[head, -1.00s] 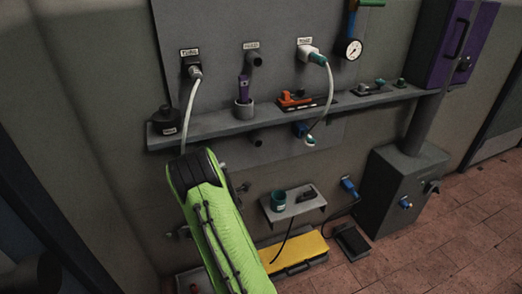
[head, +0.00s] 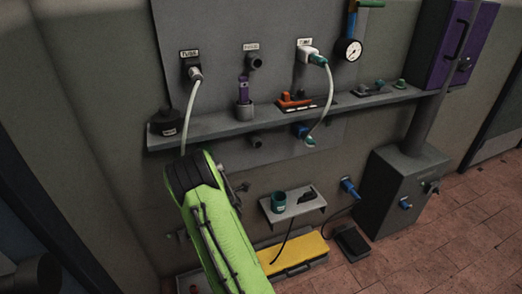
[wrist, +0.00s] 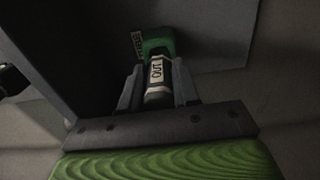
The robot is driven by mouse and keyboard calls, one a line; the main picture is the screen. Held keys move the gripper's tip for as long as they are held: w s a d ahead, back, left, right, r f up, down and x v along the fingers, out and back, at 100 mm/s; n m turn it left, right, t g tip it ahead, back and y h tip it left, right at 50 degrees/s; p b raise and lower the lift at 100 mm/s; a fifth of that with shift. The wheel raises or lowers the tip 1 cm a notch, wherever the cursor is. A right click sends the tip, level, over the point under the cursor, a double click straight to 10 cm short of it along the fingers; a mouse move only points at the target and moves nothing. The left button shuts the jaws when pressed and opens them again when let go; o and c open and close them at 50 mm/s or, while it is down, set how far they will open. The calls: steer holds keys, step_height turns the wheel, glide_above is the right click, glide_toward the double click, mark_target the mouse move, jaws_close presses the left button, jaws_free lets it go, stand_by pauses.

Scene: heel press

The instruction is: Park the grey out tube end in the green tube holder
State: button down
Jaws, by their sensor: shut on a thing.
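In the wrist view my gripper (wrist: 156,90) is shut on the grey out tube end (wrist: 158,94), which has a white band reading OUT. The green tube holder (wrist: 158,42) is just beyond the fingertips, lined up with the tube end. The tube end's far tip meets or overlaps the holder in this view; I cannot tell whether it is seated inside. In the head view the gripper, tube end and holder are hidden behind my green arm. A pale tube (head: 190,112) runs from the upper left wall port down behind my arm.
A long grey shelf (head: 215,124) crosses the wall above my arm, with a dark pot and a purple-handled tool in a cup. A small shelf (head: 297,208) with a teal cup is to the right. A yellow case (head: 293,251) lies below. A dark edge is close at left in the wrist view.

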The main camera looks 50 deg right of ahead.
steer(key=shift+p+x, duration=0.3)
steer(key=shift+x, duration=0.85)
steer(key=c, duration=0.8)
jaws_free()
steer(key=shift+o, duration=0.2)
steer(key=v, duration=1.5)
steer(key=shift+s+a+b, duration=0.2)
steer(key=shift+s+b, duration=0.1)
steer(key=shift+b, duration=0.05)
